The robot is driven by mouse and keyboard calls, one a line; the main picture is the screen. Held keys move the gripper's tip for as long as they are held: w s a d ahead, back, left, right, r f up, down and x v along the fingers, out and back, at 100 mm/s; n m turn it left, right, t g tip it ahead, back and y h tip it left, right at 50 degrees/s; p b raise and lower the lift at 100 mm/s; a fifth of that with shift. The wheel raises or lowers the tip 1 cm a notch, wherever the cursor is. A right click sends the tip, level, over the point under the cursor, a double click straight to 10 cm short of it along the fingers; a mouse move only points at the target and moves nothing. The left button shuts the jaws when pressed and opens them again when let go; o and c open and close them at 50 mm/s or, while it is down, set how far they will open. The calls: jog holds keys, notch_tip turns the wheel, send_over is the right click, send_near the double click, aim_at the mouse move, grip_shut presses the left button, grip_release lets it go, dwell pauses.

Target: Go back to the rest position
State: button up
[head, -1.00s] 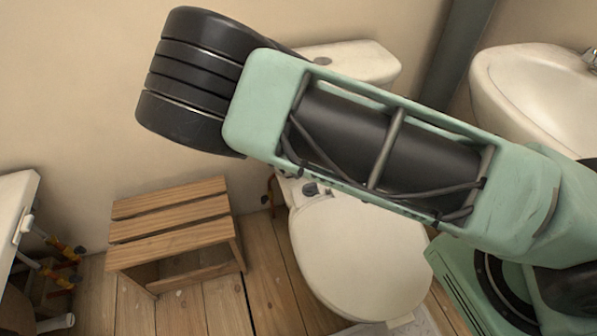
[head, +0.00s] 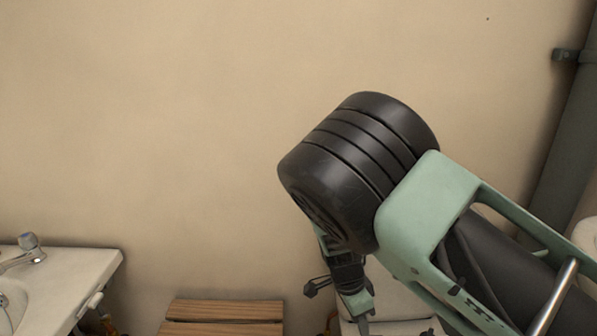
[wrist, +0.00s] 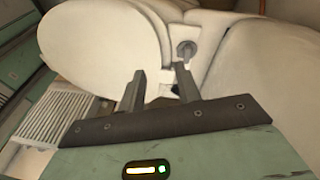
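My arm reaches in from the lower right in the head view, its black-ringed elbow raised against the beige wall. My gripper hangs below it, small and partly cut off by the bottom edge. In the wrist view my gripper (wrist: 160,72) has its two dark fingers apart, with nothing held between them. Behind the fingers are the white toilet's lid (wrist: 100,50) and a grey round fitting (wrist: 186,49).
A wooden slatted stool (head: 225,309) is at the bottom of the head view. A white washbasin (head: 75,270) with a tap is at left. A grey pipe (head: 570,130) runs up the right side. The wall above is clear. A pale ribbed grate (wrist: 68,115) shows in the wrist view.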

jog(key=s+r+n+t+y, duration=0.1)
jog(key=s+r+n+y, duration=0.3)
jog(key=s+r+n, duration=1.9)
notch_tip(320, 180, up, 19)
jog(key=s+p, duration=0.1)
jog(key=p, duration=1.7)
jog(key=shift+s+r+p, duration=0.2)
jog(key=shift+s+p, duration=0.05)
jog(key=shift+p, duration=0.15)
